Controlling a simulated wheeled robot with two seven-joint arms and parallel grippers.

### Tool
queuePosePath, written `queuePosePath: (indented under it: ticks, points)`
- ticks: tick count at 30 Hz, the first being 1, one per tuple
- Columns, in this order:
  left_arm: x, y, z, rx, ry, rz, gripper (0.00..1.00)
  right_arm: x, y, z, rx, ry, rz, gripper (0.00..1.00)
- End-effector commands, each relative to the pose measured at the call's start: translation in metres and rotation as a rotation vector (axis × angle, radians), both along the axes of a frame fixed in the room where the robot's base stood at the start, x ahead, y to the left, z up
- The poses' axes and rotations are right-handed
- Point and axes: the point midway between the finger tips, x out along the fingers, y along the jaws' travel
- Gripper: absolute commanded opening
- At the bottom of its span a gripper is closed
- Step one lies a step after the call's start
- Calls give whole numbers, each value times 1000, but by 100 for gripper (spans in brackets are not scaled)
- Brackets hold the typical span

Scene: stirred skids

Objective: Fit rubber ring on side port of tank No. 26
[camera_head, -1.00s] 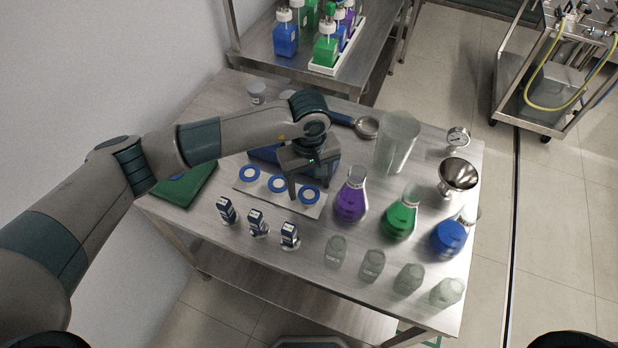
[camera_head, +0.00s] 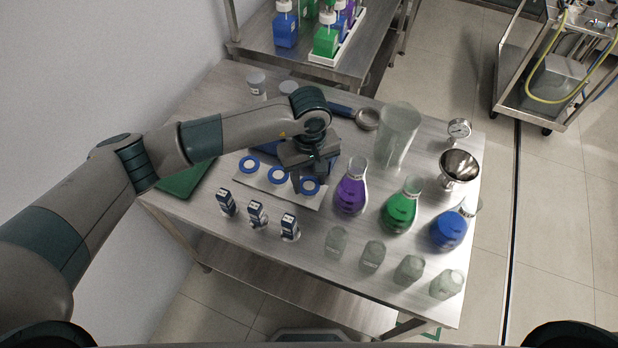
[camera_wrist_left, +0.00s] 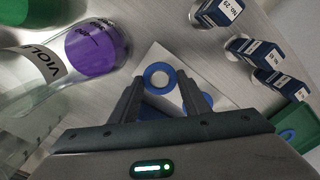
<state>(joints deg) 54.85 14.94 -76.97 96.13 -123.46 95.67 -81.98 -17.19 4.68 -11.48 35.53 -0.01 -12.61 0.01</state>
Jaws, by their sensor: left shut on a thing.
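Three blue rubber rings lie in a row on a pale plate (camera_head: 231,178): a left ring (camera_head: 250,164), a middle ring (camera_head: 278,175) and a right ring (camera_head: 309,187). My left gripper (camera_head: 308,180) is down at the right ring and shut on it; the wrist view shows this ring (camera_wrist_left: 160,75) between the fingertips. Three small dark-blue tanks stand in front of the plate: left (camera_head: 226,203), middle (camera_head: 256,214), right (camera_head: 289,226). The right tank (camera_wrist_left: 222,10) reads No. 29 in the wrist view; the other numbers are too small to read. My right gripper is not in view.
A purple flask (camera_head: 350,190), a green flask (camera_head: 401,208) and a blue flask (camera_head: 449,230) stand right of the plate. Several clear bottles (camera_head: 374,255) line the front edge. A beaker (camera_head: 397,137) and funnel (camera_head: 459,168) stand behind. Bare table lies before the tanks.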

Motion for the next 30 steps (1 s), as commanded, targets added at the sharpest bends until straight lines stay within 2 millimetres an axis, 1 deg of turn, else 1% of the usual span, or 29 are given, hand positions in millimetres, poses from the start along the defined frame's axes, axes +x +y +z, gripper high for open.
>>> queuePosePath:
  ticks: [16, 30]
  points:
    - [0, 0, 11, 0, -1, 0, 30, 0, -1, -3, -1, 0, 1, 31]
    - [0, 0, 12, 0, 0, 0, 30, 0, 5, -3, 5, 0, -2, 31]
